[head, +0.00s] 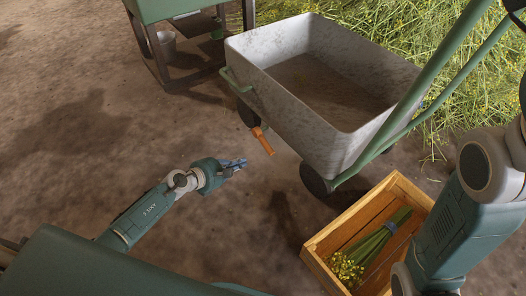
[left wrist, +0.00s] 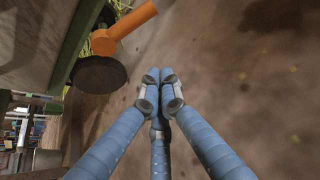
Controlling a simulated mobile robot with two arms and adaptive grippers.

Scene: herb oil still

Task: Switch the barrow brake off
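The grey barrow (head: 300,105) stands on the dirt in the head view, its tray empty. Its orange brake lever (head: 263,141) juts out low on the near side, beside a dark wheel, and slants down to the right. In the left wrist view the orange lever (left wrist: 126,25) shows at the top left above a dark wheel (left wrist: 98,74). My left gripper (head: 241,163) is just below and left of the lever, apart from it. In the left wrist view its fingertips (left wrist: 160,76) meet with nothing between them. My right gripper is out of view.
A wooden crate (head: 318,240) with a bundle of yellow-flowered stems (head: 372,246) stands at the lower right. A green handle frame (head: 408,112) rises from the barrow. A green table (head: 170,10) and a bucket (head: 167,42) are at the back left. Bare ground lies left of the barrow.

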